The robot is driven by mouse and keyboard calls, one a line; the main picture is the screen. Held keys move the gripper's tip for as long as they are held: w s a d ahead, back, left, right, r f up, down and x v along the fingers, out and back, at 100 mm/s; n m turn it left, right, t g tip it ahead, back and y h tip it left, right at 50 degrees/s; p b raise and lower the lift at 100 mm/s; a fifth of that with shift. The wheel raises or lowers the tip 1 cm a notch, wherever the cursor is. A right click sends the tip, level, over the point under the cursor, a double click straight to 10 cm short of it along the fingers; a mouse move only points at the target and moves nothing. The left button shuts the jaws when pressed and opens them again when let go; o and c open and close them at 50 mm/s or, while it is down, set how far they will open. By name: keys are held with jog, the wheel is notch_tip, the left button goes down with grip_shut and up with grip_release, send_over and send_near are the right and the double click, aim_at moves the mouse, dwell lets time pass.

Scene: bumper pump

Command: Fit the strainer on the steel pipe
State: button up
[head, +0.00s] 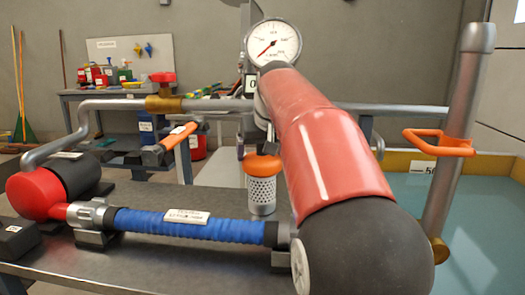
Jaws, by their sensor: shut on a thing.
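The strainer (262,192) is a perforated metal cylinder with an orange top. It stands upright on the grey bench, just left of my red arm. A steel pipe (462,120) stands at the right, leaning slightly, with a thick grey upper end and an orange loop handle (440,142) on its side. A brass fitting (440,250) shows by its lower end. The strainer and the pipe are apart. My red and black arm fills the middle foreground.
A blue hose (188,222) runs along the bench to a red and black pump (60,185). A pressure gauge (273,42) rises behind my arm. A water tank (485,215) lies at the right. Another bench (105,90) with coloured items stands at the back left.

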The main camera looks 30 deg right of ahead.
jog(key=shift+f, duration=0.15)
jog(key=o, duration=1.3)
jog(key=shift+r, duration=0.3)
jog(key=p+v, duration=0.1)
jog(key=v, duration=1.1)
jog(key=shift+f+p, duration=0.1)
jog(key=shift+p, duration=0.2)
